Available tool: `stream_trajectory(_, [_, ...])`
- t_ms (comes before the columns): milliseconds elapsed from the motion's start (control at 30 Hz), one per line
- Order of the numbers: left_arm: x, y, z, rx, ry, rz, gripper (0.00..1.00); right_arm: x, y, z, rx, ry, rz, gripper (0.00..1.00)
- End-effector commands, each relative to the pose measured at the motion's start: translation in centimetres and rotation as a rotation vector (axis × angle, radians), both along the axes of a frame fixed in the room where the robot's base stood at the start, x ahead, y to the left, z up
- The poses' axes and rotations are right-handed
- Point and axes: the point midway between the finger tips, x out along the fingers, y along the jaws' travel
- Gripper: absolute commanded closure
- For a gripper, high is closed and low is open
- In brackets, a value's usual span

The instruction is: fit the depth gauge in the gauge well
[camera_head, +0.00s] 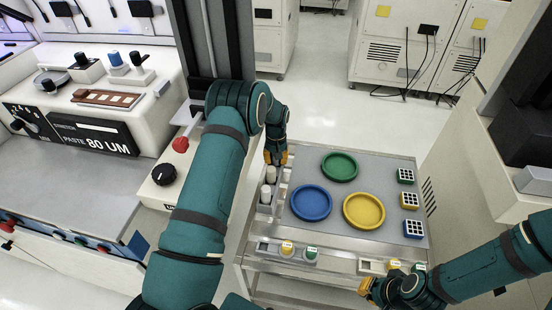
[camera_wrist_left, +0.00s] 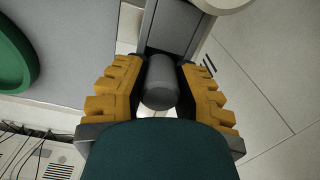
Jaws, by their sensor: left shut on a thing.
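My left gripper (camera_head: 276,160) is over the far end of a narrow grey rack at the left edge of the cart top. In the left wrist view its orange fingers (camera_wrist_left: 160,95) are shut on a dark grey cylinder (camera_wrist_left: 161,82), which may be the depth gauge. The rack (camera_head: 264,209) holds pale cylinders (camera_head: 266,193) standing upright. Whether the held cylinder touches the rack cannot be told. I cannot make out which opening is the gauge well. My right gripper (camera_head: 369,289) is low at the cart's front edge; its fingertips are unclear.
The cart top (camera_head: 312,165) carries a green dish (camera_head: 340,166), a blue dish (camera_head: 311,203) and a yellow dish (camera_head: 364,211). Several small gridded blocks (camera_head: 410,200) line its right side. A white machine (camera_head: 150,115) with knobs stands left. Floor behind the cart is clear.

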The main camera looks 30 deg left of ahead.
Motion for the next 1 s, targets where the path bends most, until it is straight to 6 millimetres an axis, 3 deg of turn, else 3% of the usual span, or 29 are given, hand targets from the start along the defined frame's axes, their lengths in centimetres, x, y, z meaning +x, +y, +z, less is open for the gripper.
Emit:
stream_trajectory(367, [0.02, 0.01, -0.53, 0.000, 0.000, 0.000, 1.00, 0.00, 0.00, 0.00, 0.000, 0.000, 0.000, 1.00])
stream_trajectory(400, [0.02, 0.00, -0.53, 0.000, 0.000, 0.000, 0.67, 0.00, 0.00, 0.00, 0.000, 0.000, 0.000, 1.00])
stream_trajectory(467, [0.02, 0.00, -0.53, 0.000, 0.000, 0.000, 0.46, 0.00, 0.00, 0.00, 0.000, 0.000, 0.000, 1.00])
stream_trajectory(500, [0.01, -0.01, -0.53, 0.000, 0.000, 0.000, 0.44, 0.00, 0.00, 0.00, 0.000, 0.000, 0.000, 1.00])
stream_trajectory(1000, [0.00, -0.01, -0.55, 0.000, 0.000, 0.000, 0.44, 0.00, 0.00, 0.00, 0.000, 0.000, 0.000, 1.00])
